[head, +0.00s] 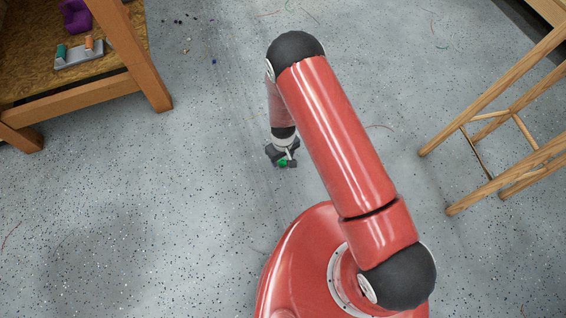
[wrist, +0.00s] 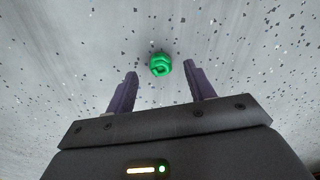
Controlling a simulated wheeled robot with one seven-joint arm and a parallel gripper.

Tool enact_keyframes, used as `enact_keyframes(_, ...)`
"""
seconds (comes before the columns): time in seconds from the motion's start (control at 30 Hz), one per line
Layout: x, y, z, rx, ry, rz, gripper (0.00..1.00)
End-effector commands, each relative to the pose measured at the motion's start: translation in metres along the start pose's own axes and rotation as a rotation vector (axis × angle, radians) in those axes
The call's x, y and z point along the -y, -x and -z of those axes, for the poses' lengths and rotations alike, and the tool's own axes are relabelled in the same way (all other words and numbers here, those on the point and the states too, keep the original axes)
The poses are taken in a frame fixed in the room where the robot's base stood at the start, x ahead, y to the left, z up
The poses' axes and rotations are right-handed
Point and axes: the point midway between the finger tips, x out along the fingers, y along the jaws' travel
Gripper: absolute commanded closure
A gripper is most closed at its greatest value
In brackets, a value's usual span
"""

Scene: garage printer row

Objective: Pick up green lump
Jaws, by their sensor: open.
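The green lump (wrist: 160,65) is small, bright green and rounded with a coiled-looking surface. In the wrist view it lies on the speckled grey floor, ahead of the two fingertips and roughly centred between them. My gripper (wrist: 158,85) is open, with nothing between its dark fingers. In the head view the green lump (head: 283,162) shows as a small green spot beside my gripper (head: 283,160), partly hidden by it. The gripper points down close to the floor there. I cannot tell the exact height gap.
A wooden workbench (head: 85,97) stands at the upper left, with a purple object (head: 76,17) and a small grey tray (head: 80,53) on its lower shelf. A wooden stool (head: 500,125) stands at the right. Thin filament scraps lie about. The floor around the lump is otherwise clear.

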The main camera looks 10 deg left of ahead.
Motion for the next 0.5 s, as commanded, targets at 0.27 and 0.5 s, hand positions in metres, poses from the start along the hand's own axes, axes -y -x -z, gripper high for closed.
enact_keyframes(0.27, 0.0, -0.027, -0.001, 0.0, 0.0, 0.001, 0.46)
enact_keyframes(0.5, 0.0, -0.026, -0.001, 0.0, 0.0, 0.001, 0.54)
